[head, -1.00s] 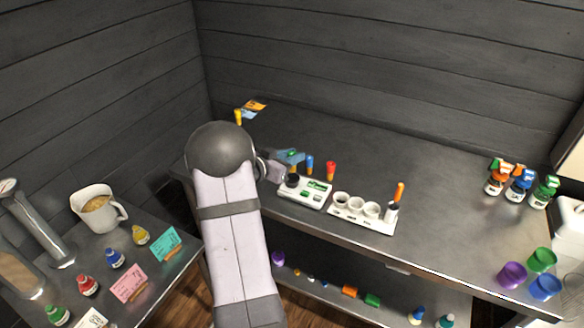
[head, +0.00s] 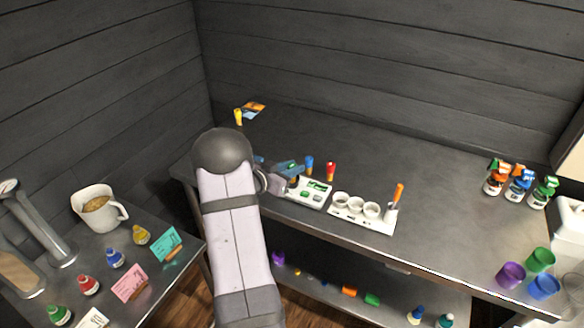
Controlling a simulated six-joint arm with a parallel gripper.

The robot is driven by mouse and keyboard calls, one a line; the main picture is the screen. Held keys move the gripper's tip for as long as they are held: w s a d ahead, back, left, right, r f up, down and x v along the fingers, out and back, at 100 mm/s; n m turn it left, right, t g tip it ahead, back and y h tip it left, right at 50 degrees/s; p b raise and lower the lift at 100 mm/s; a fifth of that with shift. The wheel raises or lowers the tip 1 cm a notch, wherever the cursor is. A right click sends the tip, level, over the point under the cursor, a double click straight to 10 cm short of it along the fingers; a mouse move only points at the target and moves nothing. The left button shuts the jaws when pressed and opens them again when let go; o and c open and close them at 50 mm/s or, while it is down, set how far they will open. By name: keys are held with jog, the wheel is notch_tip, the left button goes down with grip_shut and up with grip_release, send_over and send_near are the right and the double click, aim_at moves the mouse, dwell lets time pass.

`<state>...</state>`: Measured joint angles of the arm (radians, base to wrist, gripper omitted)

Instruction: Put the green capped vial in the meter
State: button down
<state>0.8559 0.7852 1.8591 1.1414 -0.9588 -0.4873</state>
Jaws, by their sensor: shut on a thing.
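The meter (head: 312,194) is a small white device with green markings near the front edge of the steel bench. A blue capped vial (head: 309,165) and a red capped vial (head: 330,171) stand just behind the meter.
A white tray (head: 350,213) with several cups and an orange-handled tool is right of the meter. A yellow capped vial (head: 238,116) stands at the back left. Spray bottles (head: 521,186) and coloured cups (head: 540,261) are at the far right. The bench middle is clear.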

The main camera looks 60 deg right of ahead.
jog(key=shift+f, duration=0.3)
jog(key=c, duration=1.5)
grip_release()
jog(key=shift+c, duration=0.2)
jog(key=shift+r, duration=0.55)
jog(key=b+v, duration=0.1)
jog(key=v, duration=1.1)
jog(key=shift+b, duration=0.4)
jog(key=shift+f, duration=0.15)
